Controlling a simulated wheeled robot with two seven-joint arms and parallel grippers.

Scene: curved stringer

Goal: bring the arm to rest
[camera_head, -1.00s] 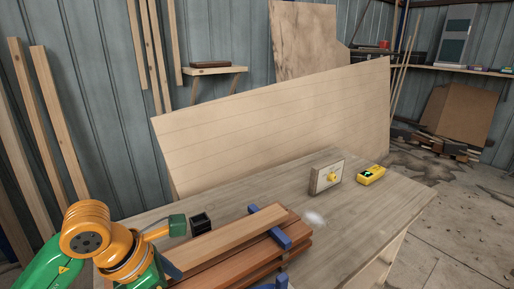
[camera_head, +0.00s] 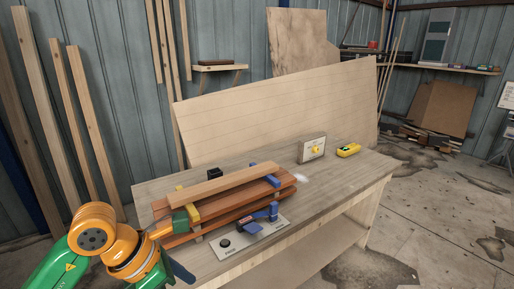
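My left arm, green and orange, comes in at the lower left, in front of the bench's left end. Its green end piece (camera_head: 180,221) overlaps the left end of the wood stack in the picture; I cannot tell whether they touch. Its fingers cannot be made out clearly. My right gripper is out of view. The stack of reddish boards (camera_head: 224,213) lies on the workbench (camera_head: 351,176), with a paler strip (camera_head: 222,185) on top. A blue clamp (camera_head: 271,181) is at the stack's right, and a yellow piece (camera_head: 193,211) is at its left.
A pale plate (camera_head: 262,240) with a blue tool (camera_head: 262,217) and a black knob lies at the front edge. A black box (camera_head: 214,174), a block with a yellow knob (camera_head: 312,148) and a yellow device (camera_head: 348,150) stand behind. The floor at right is mostly clear.

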